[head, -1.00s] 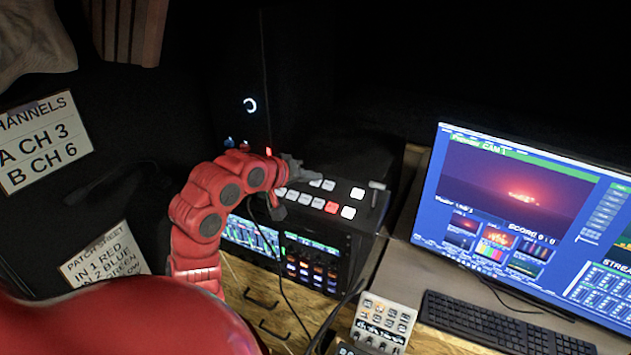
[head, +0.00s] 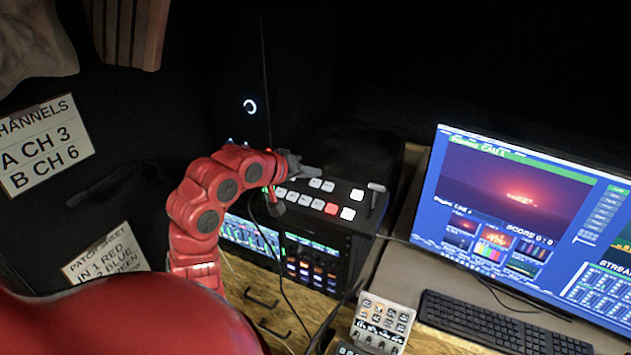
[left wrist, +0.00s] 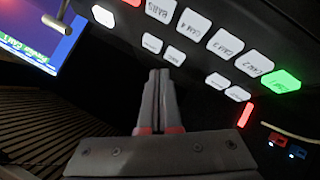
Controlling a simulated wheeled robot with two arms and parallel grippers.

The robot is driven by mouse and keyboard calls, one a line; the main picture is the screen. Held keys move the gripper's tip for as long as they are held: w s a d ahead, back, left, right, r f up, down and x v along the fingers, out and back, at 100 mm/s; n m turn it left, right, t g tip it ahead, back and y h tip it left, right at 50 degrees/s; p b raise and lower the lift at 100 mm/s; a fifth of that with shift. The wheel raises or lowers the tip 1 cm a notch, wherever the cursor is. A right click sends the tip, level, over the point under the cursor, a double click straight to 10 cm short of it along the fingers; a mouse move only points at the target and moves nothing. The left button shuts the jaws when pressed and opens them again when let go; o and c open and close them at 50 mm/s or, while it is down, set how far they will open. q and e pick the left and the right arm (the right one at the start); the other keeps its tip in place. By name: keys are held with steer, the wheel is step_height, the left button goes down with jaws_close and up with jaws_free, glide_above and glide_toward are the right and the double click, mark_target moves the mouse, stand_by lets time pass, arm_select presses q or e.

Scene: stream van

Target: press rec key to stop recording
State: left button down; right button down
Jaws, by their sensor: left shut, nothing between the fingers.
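The switcher panel (head: 357,222) is a black box with rows of white keys, a red key (head: 331,209) and a lever at its right end. In the left wrist view its big keys include a green one (left wrist: 281,81), and small white keys (left wrist: 217,80) lie in pairs nearer my fingers. I cannot read which key is marked rec. A red light bar (left wrist: 245,115) glows beside the small keys. My left gripper (head: 316,174) is shut and empty over the panel's rear. Its fingertips (left wrist: 158,72) appear near the small keys; contact cannot be told. My right gripper is not in view.
A monitor (head: 520,215) and keyboard (head: 500,325) are at the right. A small control box (head: 381,322) stands in front on the wooden desk. Rack gear (head: 312,265) with lit screens sits under the panel. A cable hangs in front of the rack. Paper signs (head: 45,146) are at the left.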

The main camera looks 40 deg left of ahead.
arm_select(q)
steer(key=r+p, duration=0.1)
steer(key=r, duration=0.1)
steer(key=s+r+p, duration=0.1)
steer(key=r, duration=0.1)
steer(key=shift+d+r, duration=0.2)
steer(key=shift+r, duration=0.1)
steer(key=shift+s, duration=0.1)
stand_by(0.7)
